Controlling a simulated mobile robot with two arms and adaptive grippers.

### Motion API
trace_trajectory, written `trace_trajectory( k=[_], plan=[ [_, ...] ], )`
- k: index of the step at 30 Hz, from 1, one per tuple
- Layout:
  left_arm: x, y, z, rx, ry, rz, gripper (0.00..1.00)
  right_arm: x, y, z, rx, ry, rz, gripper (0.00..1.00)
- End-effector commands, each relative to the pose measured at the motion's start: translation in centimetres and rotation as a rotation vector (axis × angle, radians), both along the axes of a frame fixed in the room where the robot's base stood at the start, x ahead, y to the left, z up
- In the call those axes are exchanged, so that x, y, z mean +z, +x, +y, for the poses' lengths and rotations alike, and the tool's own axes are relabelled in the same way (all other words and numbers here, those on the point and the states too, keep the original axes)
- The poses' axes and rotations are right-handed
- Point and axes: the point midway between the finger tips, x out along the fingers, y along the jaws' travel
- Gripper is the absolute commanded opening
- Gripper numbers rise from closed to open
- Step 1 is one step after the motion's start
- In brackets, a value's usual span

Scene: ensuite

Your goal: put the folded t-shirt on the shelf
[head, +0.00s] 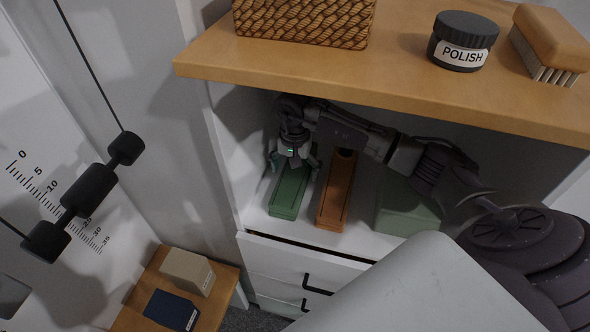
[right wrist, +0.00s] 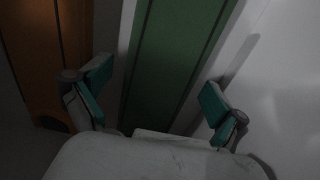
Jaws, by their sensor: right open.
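My right gripper (head: 293,163) is open inside the shelf compartment (head: 255,219), over a long, narrow green item (head: 288,194) with dark lines along its edges. In the right wrist view, the open fingers (right wrist: 153,92) stand on either side of the green item (right wrist: 172,50), apart from each other; I cannot tell whether they touch it. A similar orange-brown item (head: 335,200) lies beside it, also in the right wrist view (right wrist: 38,50). Nothing is clearly recognisable as a folded t-shirt; the long green item may be it. My left gripper is not in view.
A wooden top (head: 400,65) overhangs the compartment and bears a woven basket (head: 300,22), a polish jar (head: 462,42) and a brush (head: 550,42). A green block (head: 405,214) sits further right inside. Drawers (head: 290,272) are below. A small wooden stand (head: 140,300) holds two boxes.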

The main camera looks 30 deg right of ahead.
Motion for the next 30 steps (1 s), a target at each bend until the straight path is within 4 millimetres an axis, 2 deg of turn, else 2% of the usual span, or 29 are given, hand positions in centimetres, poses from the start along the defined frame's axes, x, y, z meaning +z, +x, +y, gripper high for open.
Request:
trace_trajectory(
  k=[2, 5, 18, 24, 30],
  plan=[
    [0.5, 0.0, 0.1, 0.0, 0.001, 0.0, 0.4, 0.5, 0.0, 0.0, 0.0, 0.0, 0.0, 0.97],
    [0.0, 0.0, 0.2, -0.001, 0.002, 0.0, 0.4, 1.4, 0.1, 0.0, 0.001, 0.0, -0.004, 0.97],
    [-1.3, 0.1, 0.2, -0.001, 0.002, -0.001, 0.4, 10.3, 0.1, 0.0, -0.001, -0.002, -0.004, 0.97],
    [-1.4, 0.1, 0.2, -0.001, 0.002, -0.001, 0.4, 12.1, 0.0, 0.0, 0.0, -0.001, -0.001, 0.97],
    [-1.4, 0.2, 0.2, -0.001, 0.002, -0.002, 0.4, 12.3, 0.0, 0.0, 0.0, 0.0, 0.0, 0.97]
  ],
)
